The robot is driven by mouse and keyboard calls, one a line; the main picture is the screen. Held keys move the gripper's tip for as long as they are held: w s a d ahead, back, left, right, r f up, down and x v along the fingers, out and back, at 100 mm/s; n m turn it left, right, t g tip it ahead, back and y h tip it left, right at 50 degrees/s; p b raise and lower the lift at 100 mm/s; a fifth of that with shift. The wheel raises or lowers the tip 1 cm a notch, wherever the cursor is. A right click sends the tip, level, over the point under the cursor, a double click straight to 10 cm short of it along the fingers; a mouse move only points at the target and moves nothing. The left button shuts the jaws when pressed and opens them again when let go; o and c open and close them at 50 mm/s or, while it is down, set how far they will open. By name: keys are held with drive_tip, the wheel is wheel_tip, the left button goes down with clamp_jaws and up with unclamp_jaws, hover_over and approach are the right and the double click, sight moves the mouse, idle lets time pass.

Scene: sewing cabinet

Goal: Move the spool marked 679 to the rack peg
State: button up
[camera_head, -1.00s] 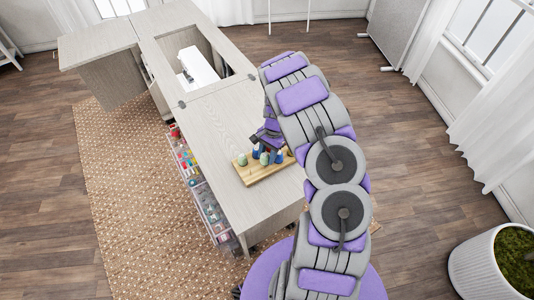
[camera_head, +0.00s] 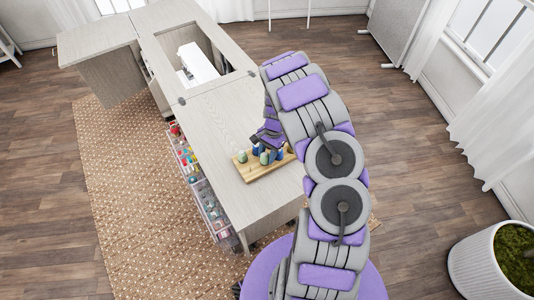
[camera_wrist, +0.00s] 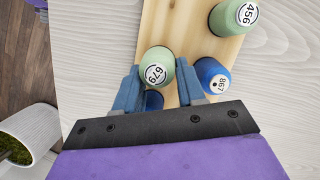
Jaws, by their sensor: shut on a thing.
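The spool marked 679 (camera_wrist: 157,72) is pale green, with its white number disc facing the wrist camera. My gripper (camera_wrist: 160,80) is shut on it, one blue-grey finger on each side. In the head view my gripper is over the wooden board (camera_head: 258,172), partly hidden by my arm; whether the spool touches the board cannot be told. A blue spool marked 867 (camera_wrist: 212,78) stands just right of the right finger. A green spool marked 456 (camera_wrist: 234,16) is at the upper right. Part of another blue spool (camera_wrist: 153,101) shows below 679. I cannot make out the rack peg.
The board lies on a pale wooden cabinet top (camera_head: 222,122). A white sewing machine (camera_head: 200,65) sits in the cabinet opening. Open trays of coloured supplies (camera_head: 208,205) stick out on the left side. A large planter (camera_head: 490,275) stands on the floor at right.

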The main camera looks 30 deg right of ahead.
drive_tip(key=o, duration=1.1)
drive_tip(key=p+v, duration=0.2)
drive_tip(key=v, duration=1.5)
drive_tip(key=shift+r, duration=0.2)
drive_tip(key=shift+w, duration=0.1)
